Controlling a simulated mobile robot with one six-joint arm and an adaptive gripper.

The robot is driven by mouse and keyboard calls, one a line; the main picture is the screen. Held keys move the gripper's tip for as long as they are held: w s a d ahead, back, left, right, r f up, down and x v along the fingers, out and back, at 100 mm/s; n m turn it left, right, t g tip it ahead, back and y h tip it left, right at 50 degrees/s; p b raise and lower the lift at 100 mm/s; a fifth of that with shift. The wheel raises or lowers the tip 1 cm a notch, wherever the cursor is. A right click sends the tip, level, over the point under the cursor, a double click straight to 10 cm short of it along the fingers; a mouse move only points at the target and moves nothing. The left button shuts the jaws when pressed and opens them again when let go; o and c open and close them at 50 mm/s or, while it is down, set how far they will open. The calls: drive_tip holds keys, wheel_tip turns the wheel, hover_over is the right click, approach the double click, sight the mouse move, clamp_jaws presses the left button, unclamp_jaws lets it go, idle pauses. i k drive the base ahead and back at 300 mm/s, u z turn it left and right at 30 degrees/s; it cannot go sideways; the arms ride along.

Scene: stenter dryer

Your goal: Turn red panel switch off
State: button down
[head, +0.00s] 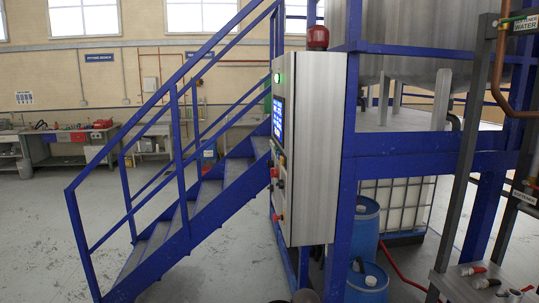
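A tall grey metal control cabinet (316,150) stands in the middle of the head view, beside the blue stairs. Its narrow control face is turned to the left and seen at a steep angle. That face carries a lit blue screen (278,117), a green light (277,78) near the top, a small red control (274,172) below the screen and another red control (276,217) lower down. I cannot tell which is the red panel switch, nor its position. My gripper is not seen in this view.
Blue stairs with railings (180,140) rise close to the cabinet's left. A red beacon (318,38) sits on its top. Blue drums (364,220) and a blue frame stand to the right. Pipes with valves (480,270) are at the lower right. The floor at the left front is open.

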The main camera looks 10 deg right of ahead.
sight(274, 173)
drive_tip(key=z, duration=0.15)
drive_tip(key=i, duration=0.95)
drive_tip(key=u, duration=0.1)
